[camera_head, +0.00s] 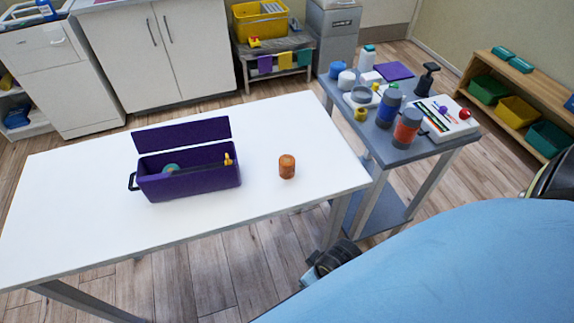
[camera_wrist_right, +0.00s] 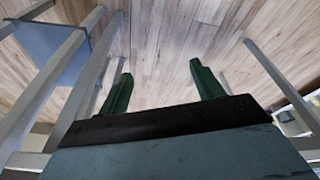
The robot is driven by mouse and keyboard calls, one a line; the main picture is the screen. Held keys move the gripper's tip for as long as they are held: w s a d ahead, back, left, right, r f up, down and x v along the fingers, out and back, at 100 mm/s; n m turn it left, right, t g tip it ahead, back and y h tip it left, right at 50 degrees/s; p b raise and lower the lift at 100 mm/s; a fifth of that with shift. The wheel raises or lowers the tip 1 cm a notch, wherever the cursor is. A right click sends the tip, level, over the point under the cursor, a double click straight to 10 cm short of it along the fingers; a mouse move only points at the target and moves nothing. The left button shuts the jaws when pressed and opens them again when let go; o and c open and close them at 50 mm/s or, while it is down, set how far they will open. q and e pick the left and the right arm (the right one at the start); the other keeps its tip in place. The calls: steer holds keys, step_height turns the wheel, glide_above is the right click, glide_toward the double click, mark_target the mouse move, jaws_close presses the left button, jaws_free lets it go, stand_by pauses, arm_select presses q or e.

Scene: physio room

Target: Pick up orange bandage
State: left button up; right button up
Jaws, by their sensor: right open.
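The orange bandage (camera_head: 287,167) is a small upright roll on the white table (camera_head: 258,122), to the right of an open purple box (camera_head: 190,183). My right gripper (camera_wrist_right: 160,85) shows in the right wrist view with its two green fingers apart. Nothing is between them, and wooden floor lies beyond. The bandage does not show in that view. In the head view, a dark part at the lower middle (camera_head: 335,258), below the table's right edge, seems to belong to my right arm. My left gripper is in neither view.
A grey side table (camera_head: 432,150) crowded with bottles and jars stands right of the white table. The white table is bare around the bandage. Table legs (camera_wrist_right: 45,90) flank my right gripper.

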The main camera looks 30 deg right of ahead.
step_height(320, 180, up, 10)
steer(key=w+d+n+t, duration=0.1)
steer(key=w+n, duration=0.1)
steer(key=n+t+h, duration=0.7)
steer(key=n+t, duration=0.1)
steer(key=n, duration=1.8)
glide_toward(288, 171)
steer(key=shift+x, duration=0.8)
steer(key=b+x, duration=0.1)
steer(key=x, duration=0.7)
steer(key=b+x, duration=0.1)
steer(key=x, duration=0.3)
steer(key=shift+w+f+b, duration=0.15)
steer(key=shift+w+b, duration=0.1)
steer(key=shift+b, duration=0.1)
steer(key=shift+w+d, duration=0.1)
steer(key=shift+w, duration=0.05)
steer(key=c, duration=0.8)
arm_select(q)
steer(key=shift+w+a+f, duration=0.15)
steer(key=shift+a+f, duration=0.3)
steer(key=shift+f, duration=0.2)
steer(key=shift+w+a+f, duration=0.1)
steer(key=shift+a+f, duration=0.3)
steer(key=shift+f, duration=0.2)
arm_select(e)
steer(key=shift+c, duration=1.3)
